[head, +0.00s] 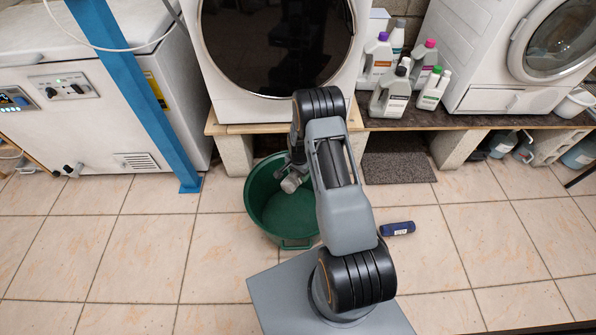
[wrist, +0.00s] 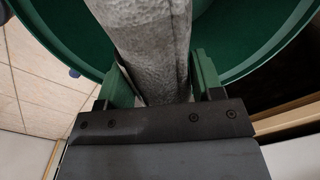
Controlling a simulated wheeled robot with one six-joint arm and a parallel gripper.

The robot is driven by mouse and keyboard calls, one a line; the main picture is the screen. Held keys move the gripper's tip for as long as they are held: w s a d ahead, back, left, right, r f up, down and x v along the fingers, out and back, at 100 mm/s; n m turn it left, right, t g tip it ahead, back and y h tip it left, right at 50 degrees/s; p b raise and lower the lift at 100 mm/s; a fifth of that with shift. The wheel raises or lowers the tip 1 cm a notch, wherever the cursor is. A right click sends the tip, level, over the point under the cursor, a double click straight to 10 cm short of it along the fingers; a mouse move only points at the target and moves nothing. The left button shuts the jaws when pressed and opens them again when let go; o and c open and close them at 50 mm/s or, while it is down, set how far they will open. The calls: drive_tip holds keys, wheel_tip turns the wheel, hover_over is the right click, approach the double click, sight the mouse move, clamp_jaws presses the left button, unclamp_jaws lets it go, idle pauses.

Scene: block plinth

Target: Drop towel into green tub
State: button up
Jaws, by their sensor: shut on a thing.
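The towel is a grey, rolled-looking bundle (head: 291,184); it also fills the upper middle of the wrist view (wrist: 150,40). My gripper (wrist: 160,75) is shut on it, one finger on each side. In the head view my gripper (head: 296,168) is over the green tub. The green tub (head: 268,215) stands on the floor in front of the plinth, and its green wall (wrist: 240,45) curves behind the towel in the wrist view. The towel appears above the tub's opening; its exact height over the bottom is unclear. My arm hides the tub's right part.
A dark blue cylinder (head: 397,228) lies on the tiles right of my arm. The block plinth (head: 236,156) with a washing machine (head: 276,50) stands behind the tub. A blue post (head: 140,90) rises at left. The left floor is clear.

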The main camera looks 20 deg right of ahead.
sight(299, 178)
drive_tip(key=shift+f+b, duration=0.95)
drive_tip(key=shift+f, duration=0.95)
drive_tip(key=o, duration=1.1)
wheel_tip(299, 178, up, 14)
drive_tip(key=p, duration=0.3)
drive_tip(key=shift+f+p, duration=0.1)
drive_tip(key=shift+p, duration=0.3)
